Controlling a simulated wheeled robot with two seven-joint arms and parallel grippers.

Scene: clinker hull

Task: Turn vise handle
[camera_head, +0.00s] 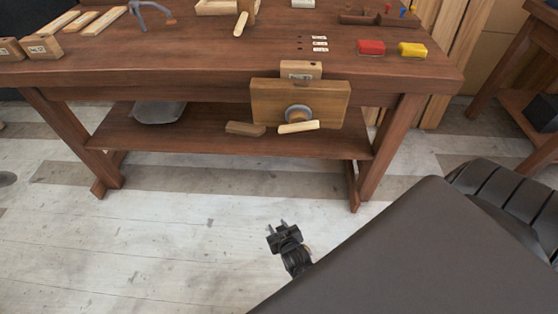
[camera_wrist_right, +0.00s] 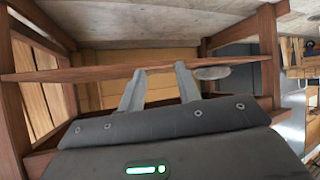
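The wooden vise (camera_head: 335,103) is mounted on the front edge of the workbench in the head view. A round grey hub (camera_head: 298,113) sits on its front face. A pale wooden bar (camera_head: 298,127), apparently the handle, lies nearly level just below the hub. My right gripper (camera_head: 277,226) is over the floor in front of the bench, below and well apart from the vise. Its two fingers are spread and empty, and they also show apart in the wrist view (camera_wrist_right: 160,88). I cannot make out the vise in the wrist view. My left gripper is not in view.
The workbench (camera_head: 200,60) has a lower shelf (camera_head: 195,135) holding a grey pan (camera_head: 160,111). A brown piece (camera_head: 245,128) shows left of the bar. Red (camera_head: 371,47) and yellow (camera_head: 412,49) blocks lie on top. The floor (camera_head: 150,240) in front is clear.

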